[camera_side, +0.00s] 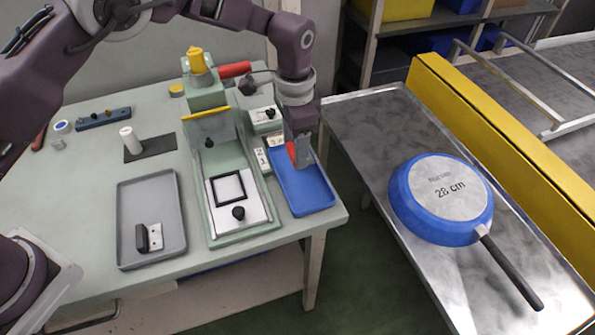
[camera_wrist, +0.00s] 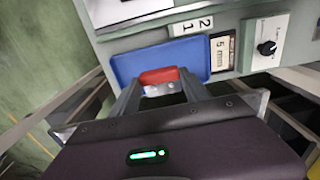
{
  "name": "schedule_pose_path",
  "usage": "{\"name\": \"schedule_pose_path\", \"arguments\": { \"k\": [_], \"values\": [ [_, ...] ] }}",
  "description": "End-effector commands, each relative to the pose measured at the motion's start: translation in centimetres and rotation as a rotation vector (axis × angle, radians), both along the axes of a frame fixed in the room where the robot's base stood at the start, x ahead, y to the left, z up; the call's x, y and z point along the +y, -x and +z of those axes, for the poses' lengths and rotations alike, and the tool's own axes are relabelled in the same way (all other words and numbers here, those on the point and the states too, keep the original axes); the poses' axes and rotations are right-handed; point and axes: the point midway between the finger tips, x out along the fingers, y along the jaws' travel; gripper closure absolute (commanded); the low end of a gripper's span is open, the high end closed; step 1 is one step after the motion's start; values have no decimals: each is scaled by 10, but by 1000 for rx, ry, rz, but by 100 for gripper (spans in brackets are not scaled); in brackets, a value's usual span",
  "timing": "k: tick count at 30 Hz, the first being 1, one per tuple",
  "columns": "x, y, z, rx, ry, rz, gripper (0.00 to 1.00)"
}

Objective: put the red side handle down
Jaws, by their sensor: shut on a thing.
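The red side handle (camera_side: 291,152) is between the fingers of my gripper (camera_side: 301,158), over the far end of the blue tray (camera_side: 316,203). In the wrist view the red side handle (camera_wrist: 160,76) shows as a red grip with a metal part below it. My gripper (camera_wrist: 162,86) is shut on it there, with the blue tray (camera_wrist: 126,66) behind. The fingers hide part of the handle in the side view. I cannot tell whether the handle touches the tray floor.
The green press fixture (camera_side: 226,130) stands just left of the blue tray. A grey tray (camera_side: 163,190) holds a black handle with a metal plate (camera_side: 154,237). Number cards (camera_side: 262,160) and a small dial box (camera_side: 265,117) are close by. A blue pan (camera_side: 440,196) lies upside down on the metal table.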

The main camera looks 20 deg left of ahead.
Motion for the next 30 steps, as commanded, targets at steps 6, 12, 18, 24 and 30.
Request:
{"name": "schedule_pose_path", "arguments": {
  "k": [6,12,18,24,30],
  "values": [
    [0,0,-36,1,-1,-1,87],
    [0,0,-68,1,-1,-1,87],
    [0,0,-68,-2,1,0,87],
    [0,0,-71,-1,0,0,32],
    [0,0,-71,-1,0,0,24]
  ]
}}
